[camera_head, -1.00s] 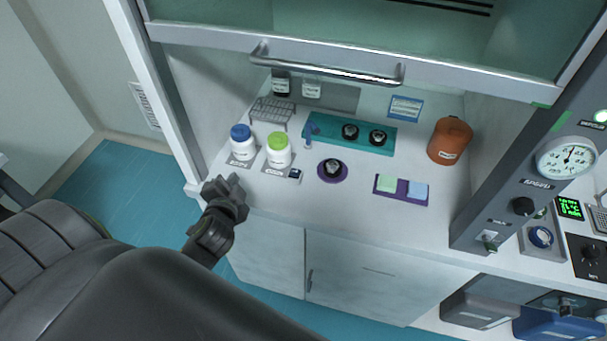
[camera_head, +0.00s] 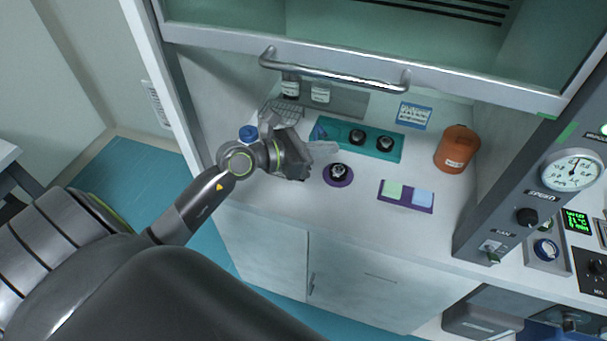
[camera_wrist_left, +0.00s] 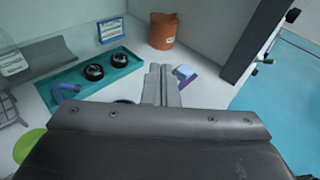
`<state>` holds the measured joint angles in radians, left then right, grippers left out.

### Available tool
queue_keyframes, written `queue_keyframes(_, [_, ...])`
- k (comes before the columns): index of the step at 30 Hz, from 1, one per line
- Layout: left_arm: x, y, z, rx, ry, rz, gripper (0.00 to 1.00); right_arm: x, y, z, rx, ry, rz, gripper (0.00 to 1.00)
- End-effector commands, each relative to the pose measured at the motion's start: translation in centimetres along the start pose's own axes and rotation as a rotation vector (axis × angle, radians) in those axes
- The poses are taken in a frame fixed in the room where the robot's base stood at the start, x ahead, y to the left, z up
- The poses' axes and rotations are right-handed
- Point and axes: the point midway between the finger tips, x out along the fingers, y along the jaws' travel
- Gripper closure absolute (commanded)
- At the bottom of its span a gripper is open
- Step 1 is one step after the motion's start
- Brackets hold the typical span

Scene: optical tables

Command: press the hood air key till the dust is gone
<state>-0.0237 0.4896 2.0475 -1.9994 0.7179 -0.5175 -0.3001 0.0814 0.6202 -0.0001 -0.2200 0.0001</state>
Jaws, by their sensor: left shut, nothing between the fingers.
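My left gripper (camera_head: 331,148) is inside the hood opening, above the white worktop, its closed fingers pointing right. The left wrist view shows the fingers (camera_wrist_left: 161,72) together and empty. On the hood's right post are a dark knob (camera_head: 527,217) and, below it, a small light switch or key (camera_head: 491,247); its label is too small to read surely. My gripper is well left of both, touching neither. A black round part (camera_head: 338,171) sits on a purple round mat just below the fingertips. No dust can be made out. My right gripper is not in view.
A teal tray (camera_head: 372,153) holds two black round parts. A purple tray (camera_head: 405,205) holds green and blue blocks. An orange-brown pot (camera_head: 457,149) stands at right. The raised sash handle (camera_head: 335,75) crosses above. A blue-capped bottle (camera_head: 249,133) is partly hidden by my arm.

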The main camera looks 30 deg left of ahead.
Motion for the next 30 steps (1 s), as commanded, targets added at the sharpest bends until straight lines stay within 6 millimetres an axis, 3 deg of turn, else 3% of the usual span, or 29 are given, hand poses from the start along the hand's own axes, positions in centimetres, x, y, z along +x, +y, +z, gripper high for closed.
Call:
queue_keyframes(6, [-0.7,3.6,-2.9,0.358,0.340,0.059,1.00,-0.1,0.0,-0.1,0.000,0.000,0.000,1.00])
queue_keyframes(15, [-3.1,8.2,-4.3,0.579,0.632,0.156,1.00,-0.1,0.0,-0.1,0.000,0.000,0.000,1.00])
queue_keyframes(30, [-3.4,8.7,-4.5,0.598,0.665,0.168,1.00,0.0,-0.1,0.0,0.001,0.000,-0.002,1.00])
